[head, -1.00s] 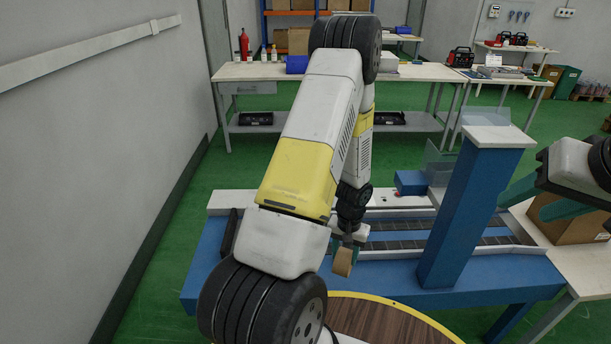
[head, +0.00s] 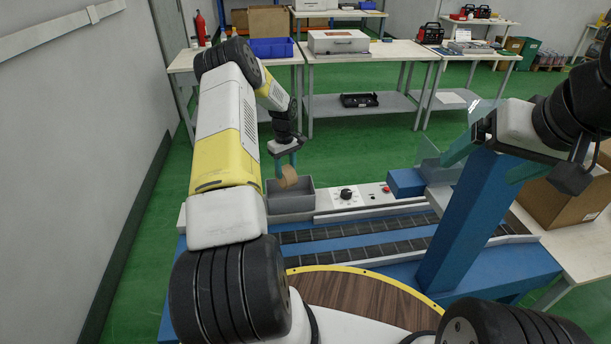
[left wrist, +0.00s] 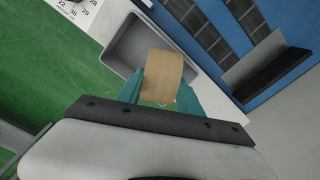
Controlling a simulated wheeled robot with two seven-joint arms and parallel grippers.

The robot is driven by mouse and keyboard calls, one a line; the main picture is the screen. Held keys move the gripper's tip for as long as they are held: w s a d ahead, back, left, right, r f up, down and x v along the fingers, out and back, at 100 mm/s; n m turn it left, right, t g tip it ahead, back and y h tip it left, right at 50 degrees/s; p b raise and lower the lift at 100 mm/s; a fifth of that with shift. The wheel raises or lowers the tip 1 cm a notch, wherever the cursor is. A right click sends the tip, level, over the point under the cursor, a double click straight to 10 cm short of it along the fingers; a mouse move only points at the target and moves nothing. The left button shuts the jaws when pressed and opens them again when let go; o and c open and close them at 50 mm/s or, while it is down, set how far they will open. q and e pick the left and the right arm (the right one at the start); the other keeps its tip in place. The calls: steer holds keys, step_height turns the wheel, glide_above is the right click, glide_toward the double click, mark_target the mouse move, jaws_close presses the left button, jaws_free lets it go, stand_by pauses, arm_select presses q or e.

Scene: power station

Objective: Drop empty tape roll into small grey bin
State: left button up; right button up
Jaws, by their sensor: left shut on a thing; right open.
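The empty tape roll (head: 289,177) is a short tan cardboard tube. My left gripper (head: 286,175) is shut on it and holds it above the small grey bin (head: 292,203). In the left wrist view the roll (left wrist: 162,77) sits between the two teal fingers (left wrist: 160,92), and the open bin (left wrist: 125,45) shows beyond it, partly covered by the roll. The bin stands at the left end of the blue conveyor table, and its inside is only partly seen. My right gripper (head: 478,150) is open at the right, near the blue post, with no thing seen in it.
A control panel with a black knob (head: 346,194) and a red button lies right of the bin. A blue post (head: 466,220) rises at the right of the conveyor (head: 350,233). A cardboard box (head: 565,195) stands on the right table. Work tables stand behind, past green floor.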

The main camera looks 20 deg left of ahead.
arm_select(q)
steer(key=shift+w+a, duration=0.25)
steer(key=shift+a, duration=0.1)
steer(key=shift+f, duration=0.15)
steer(key=shift+w+f, duration=0.1)
steer(key=shift+f, duration=2.6)
steer(key=o, duration=1.4)
steer(key=shift+r, duration=0.1)
step_height(320, 180, up, 8)
steer(key=shift+f, duration=0.2)
